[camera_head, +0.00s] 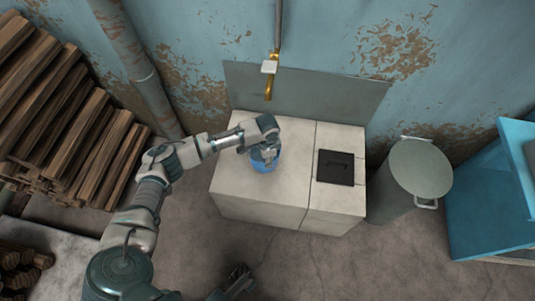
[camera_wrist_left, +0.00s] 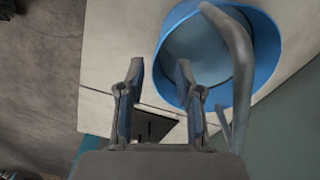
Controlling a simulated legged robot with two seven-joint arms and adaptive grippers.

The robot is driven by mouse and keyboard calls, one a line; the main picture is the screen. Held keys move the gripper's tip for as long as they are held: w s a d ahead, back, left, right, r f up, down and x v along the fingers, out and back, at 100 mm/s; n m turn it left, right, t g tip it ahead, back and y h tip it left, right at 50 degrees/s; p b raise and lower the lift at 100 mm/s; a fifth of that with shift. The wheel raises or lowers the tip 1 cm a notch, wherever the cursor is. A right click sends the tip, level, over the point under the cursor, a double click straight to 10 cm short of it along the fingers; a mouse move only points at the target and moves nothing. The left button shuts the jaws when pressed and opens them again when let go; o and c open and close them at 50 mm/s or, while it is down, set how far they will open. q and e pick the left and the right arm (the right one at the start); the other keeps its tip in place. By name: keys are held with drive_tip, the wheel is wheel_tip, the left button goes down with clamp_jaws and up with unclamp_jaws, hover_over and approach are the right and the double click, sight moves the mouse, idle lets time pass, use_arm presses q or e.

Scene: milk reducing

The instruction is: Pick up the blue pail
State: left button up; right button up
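The blue pail (camera_head: 261,167) stands on the pale counter (camera_head: 240,192), left of the square black lid. My left gripper (camera_head: 268,154) is directly over it and partly hides it in the head view. In the left wrist view, the pail (camera_wrist_left: 266,48) fills the upper right, with its thick grey handle (camera_wrist_left: 241,55) crossing its opening. My left gripper's fingers (camera_wrist_left: 159,66) are apart with nothing held between them; the pail's left edge lies behind the gap, and the handle is right of both fingers. My right gripper (camera_head: 237,280) is low at the bottom; its fingers are unclear.
A brass tap (camera_head: 268,85) hangs above the counter's back. The black lid (camera_head: 335,167) lies on the counter's right part. A lidded grey bin (camera_head: 420,168) and a blue cabinet (camera_head: 490,200) are right; stacked firewood (camera_head: 60,120) is left. Floor in front is mostly clear.

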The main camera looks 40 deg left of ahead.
use_arm(q)
drive_tip(key=f, duration=0.3)
drive_tip(key=shift+d+b, duration=0.2)
drive_tip(key=shift+b, duration=0.1)
drive_tip(key=shift+a+r, duration=0.15)
drive_tip(key=shift+r, duration=0.1)
drive_tip(key=shift+f, duration=0.1)
clamp_jaws()
